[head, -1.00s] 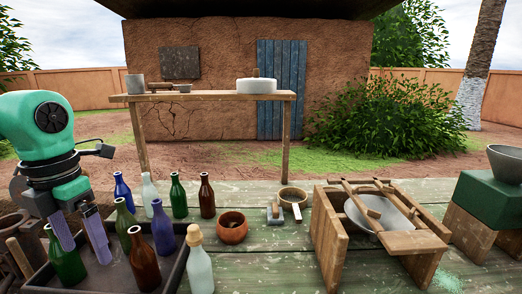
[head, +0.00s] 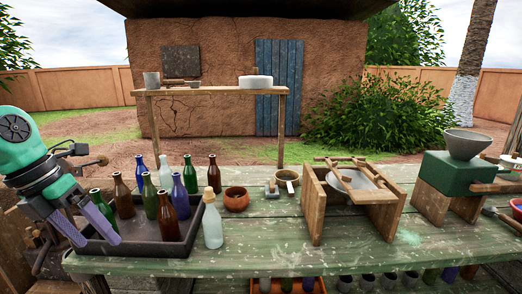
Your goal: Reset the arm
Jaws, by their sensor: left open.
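My left gripper (head: 92,228) hangs at the left in the head view, its two purple fingers apart and pointing down. It is open, with nothing between the fingers. The fingers are at the left end of a dark tray (head: 163,249), which holds several bottles. A green bottle (head: 102,209) stands close to the fingers, partly behind them. A brown bottle (head: 167,220) stands nearer the tray's front. My right gripper does not show.
A corked clear bottle (head: 213,225) stands right of the tray on the green table (head: 270,245). A clay bowl (head: 237,200), a wooden stand (head: 313,205) and a green block with a funnel (head: 452,172) are farther right. The front middle of the table is clear.

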